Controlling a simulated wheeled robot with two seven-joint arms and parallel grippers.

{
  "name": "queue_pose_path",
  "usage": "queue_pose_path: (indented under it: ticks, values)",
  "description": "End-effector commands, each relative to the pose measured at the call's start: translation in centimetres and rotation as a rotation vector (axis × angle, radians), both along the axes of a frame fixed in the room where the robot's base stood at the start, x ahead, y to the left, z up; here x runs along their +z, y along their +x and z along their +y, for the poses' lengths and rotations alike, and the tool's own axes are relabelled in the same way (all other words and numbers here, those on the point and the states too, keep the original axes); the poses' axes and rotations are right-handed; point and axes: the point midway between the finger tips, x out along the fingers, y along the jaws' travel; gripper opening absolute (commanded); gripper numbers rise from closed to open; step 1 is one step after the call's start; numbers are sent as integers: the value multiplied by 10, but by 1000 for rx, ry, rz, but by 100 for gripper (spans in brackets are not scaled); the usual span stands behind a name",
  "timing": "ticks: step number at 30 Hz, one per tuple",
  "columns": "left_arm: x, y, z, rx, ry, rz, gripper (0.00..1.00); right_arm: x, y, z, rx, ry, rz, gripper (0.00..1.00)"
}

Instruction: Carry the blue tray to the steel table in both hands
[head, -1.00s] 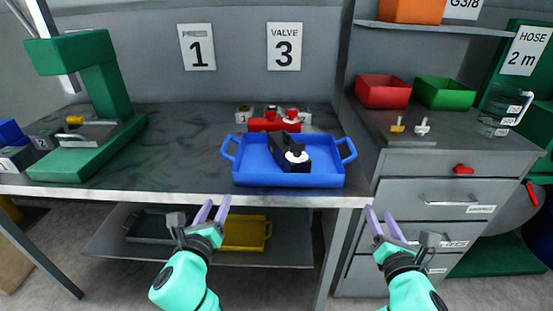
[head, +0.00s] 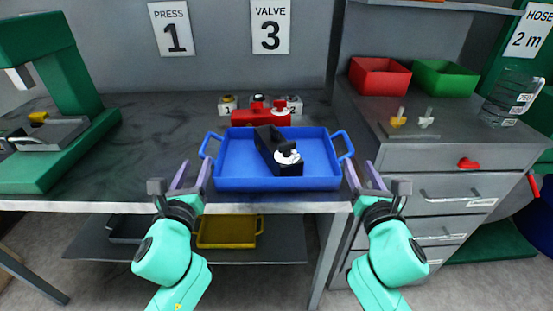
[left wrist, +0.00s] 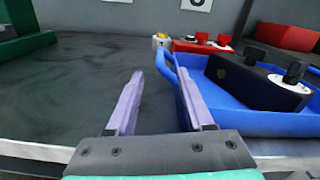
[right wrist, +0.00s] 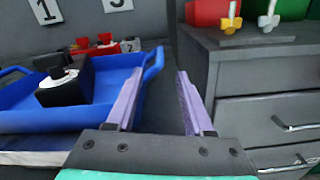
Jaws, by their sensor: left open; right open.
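The blue tray (head: 235,183) sits at the front edge of the dark-topped table (head: 120,160), with a handle on its left and right ends. A black block with a white round knob (head: 284,153) lies in it. My left gripper (head: 192,176) is open and empty just left of and in front of the left handle. In the left wrist view the tray's left handle (left wrist: 168,68) is beyond and beside the right finger. My right gripper (head: 362,176) is open and empty near the right handle. In the right wrist view that handle (right wrist: 153,65) is beyond the left finger.
A red valve part (head: 262,117) and small numbered blocks stand behind the tray. A green press (head: 60,120) is at the left. A grey drawer cabinet (head: 440,160) with red (head: 380,77) and green (head: 446,78) bins is at the right. A yellow tray (head: 228,232) is on the lower shelf.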

Motion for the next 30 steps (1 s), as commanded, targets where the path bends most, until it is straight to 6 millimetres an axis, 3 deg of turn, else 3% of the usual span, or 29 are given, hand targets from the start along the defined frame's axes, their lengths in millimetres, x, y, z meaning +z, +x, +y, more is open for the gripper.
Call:
queue_pose_path:
  ticks: [15, 20, 27, 28, 30]
  values:
    - [0, 99, 3, 1, -3, 0, 52, 0, 99, 2, -1, 1, 0, 52]
    - [0, 110, 3, 0, -3, 1, 52, 0, 110, 3, 0, 0, 0, 52]
    - [0, 111, 3, 0, -2, 1, 52, 0, 111, 3, 0, 0, 1, 52]
    - [0, 111, 3, 0, -2, 1, 45, 0, 111, 3, 0, 0, 1, 45]
    - [0, 111, 3, 0, -2, 1, 18, 0, 111, 3, 0, 0, 1, 18]
